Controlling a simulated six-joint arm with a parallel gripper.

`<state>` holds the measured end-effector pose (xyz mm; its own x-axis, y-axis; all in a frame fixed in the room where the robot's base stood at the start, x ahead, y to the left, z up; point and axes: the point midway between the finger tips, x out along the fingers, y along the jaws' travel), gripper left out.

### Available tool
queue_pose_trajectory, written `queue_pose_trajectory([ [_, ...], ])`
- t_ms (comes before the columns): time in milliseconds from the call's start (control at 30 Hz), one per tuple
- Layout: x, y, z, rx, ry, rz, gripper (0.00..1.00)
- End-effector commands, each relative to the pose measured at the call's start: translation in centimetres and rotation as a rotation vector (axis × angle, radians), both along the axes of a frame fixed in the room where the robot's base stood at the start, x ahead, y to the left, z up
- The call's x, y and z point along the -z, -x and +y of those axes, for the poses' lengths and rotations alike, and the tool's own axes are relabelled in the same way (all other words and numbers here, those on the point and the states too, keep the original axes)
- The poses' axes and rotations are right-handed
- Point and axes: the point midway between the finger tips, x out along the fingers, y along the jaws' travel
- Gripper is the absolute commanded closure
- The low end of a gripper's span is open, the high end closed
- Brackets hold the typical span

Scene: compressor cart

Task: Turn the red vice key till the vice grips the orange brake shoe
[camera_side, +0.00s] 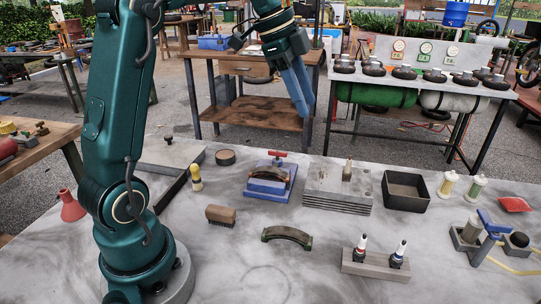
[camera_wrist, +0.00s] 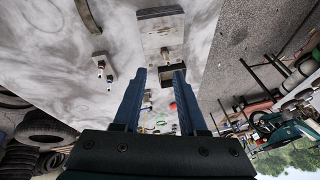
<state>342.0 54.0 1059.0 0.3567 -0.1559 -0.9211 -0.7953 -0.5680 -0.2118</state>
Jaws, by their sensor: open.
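The small blue vice (camera_side: 266,190) stands on the grey bench top, near the middle of the side view. Its red key (camera_side: 278,153) is a short crossbar on top at the back. A curved brake shoe (camera_side: 270,171) sits at the vice's jaws, small and dark with a brownish-orange tint; I cannot tell how tightly it is held. My gripper (camera_side: 304,112) hangs high above and behind the vice, pointing down, apart from everything. In the wrist view my gripper (camera_wrist: 158,75) shows two blue fingers spread with nothing held between them. I cannot make out the vice there.
A stacked grey plate block (camera_side: 338,188) and a black tray (camera_side: 405,190) stand right of the vice. A green curved shoe (camera_side: 287,236), a brush (camera_side: 220,215) and a block with two small bottles (camera_side: 376,262) lie nearer. A yellow-topped peg (camera_side: 196,178) stands left. Bare bench lies between them.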

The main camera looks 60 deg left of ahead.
Motion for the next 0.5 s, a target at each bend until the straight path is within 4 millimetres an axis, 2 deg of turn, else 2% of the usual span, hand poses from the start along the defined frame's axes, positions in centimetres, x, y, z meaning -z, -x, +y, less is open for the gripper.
queue_pose_trajectory([
  [33,1.0,-0.9,1.8,0.005,0.010,0.012,0.59],
  [100,2.3,-1.8,3.9,0.017,0.022,0.021,0.59],
  [233,5.4,-2.8,8.2,0.008,0.057,0.038,0.59],
  [400,9.7,-2.5,12.8,-0.075,0.119,0.075,0.59],
  [500,11.9,-1.8,14.4,-0.120,0.150,0.104,0.59],
])
